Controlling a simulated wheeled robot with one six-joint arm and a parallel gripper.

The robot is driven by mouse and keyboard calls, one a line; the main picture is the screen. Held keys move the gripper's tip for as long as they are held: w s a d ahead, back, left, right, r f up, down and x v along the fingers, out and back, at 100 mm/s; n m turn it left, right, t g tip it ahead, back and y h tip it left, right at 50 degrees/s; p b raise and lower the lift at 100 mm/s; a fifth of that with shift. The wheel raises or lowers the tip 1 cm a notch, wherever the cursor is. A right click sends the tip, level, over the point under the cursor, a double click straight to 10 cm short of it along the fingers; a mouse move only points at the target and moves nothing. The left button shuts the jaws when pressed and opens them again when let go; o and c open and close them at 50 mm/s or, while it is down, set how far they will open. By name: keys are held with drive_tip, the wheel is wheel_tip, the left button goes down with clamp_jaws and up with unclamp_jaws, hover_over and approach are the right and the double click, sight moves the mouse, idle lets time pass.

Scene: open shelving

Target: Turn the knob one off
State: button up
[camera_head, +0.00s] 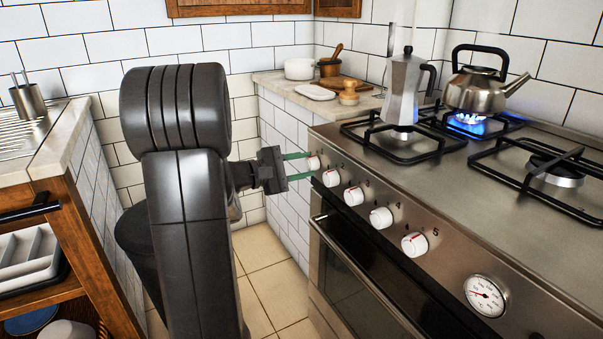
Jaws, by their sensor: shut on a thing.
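Knob one (314,163) is a white knob with a red mark at the far left end of the stove's front panel. My gripper (301,167) reaches it from the left, with its two green fingers above and below the knob, shut on it. The fingers partly cover the knob, so its exact angle is hard to tell. A blue flame (470,123) burns under the steel kettle (478,91) on the back burner. The moka pot (402,92) stands on the left burner, where no flame shows.
Several more white knobs, such as knob two (331,178) and knob five (414,244), run right along the panel above the oven door (355,290). A counter (290,84) with dishes lies behind. A wooden cabinet (70,220) stands left, with tiled floor between.

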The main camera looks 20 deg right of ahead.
idle(0.5)
drive_tip(key=o, duration=1)
drive_tip(key=a+p, duration=0.3)
drive_tip(key=a, duration=1)
drive_tip(key=shift+s+a+r, duration=0.4)
drive_tip(key=shift+r, duration=0.05)
drive_tip(key=d+b, duration=0.1)
drive_tip(key=d, duration=0.3)
drive_tip(key=d+b, duration=0.1)
drive_tip(key=d, duration=0.4)
drive_tip(key=d+f+b, duration=0.1)
drive_tip(key=d, duration=0.4)
drive_tip(key=shift+w, duration=0.4)
drive_tip(key=shift+a, duration=0.1)
drive_tip(key=shift+a+r, duration=0.1)
